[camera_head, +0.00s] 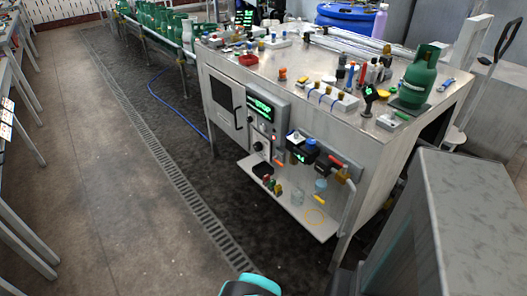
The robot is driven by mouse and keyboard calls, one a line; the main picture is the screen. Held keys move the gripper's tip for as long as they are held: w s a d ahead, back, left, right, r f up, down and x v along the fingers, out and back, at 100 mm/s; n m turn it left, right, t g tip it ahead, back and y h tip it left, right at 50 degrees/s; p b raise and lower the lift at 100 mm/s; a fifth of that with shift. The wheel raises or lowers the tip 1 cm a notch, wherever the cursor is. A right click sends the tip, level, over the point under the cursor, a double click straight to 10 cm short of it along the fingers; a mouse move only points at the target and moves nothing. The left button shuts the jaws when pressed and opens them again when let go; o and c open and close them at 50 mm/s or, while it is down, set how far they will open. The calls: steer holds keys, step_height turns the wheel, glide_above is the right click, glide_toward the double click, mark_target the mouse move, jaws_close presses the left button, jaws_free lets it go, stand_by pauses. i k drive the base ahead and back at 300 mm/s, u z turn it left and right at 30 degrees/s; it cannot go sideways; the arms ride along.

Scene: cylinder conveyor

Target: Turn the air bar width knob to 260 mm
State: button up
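A metal workstation has a control panel (262,118) on its front, with a green-lit display reading STOP (262,106). A small dark round knob (258,146) sits low on this panel. Its label and pointer are too small to read, so I cannot tell whether it is the air bar width knob or what it is set to. A second black display with green digits (299,156) is to the right, its reading unclear. My gripper is not in view; only a teal and dark part of my arm shows at the bottom edge, apart from the workstation.
A shelf (298,212) with small items juts out below the panel. A green cylinder (420,78) stands on the cluttered top, and several more line a conveyor behind. A grey cabinet (475,215) stands at right. The floor (120,190) in front is open, crossed by a drain grate.

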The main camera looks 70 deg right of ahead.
mark_target(258, 147)
steer(key=z, duration=0.35)
steer(key=i, duration=1.1)
steer(key=z, duration=0.25)
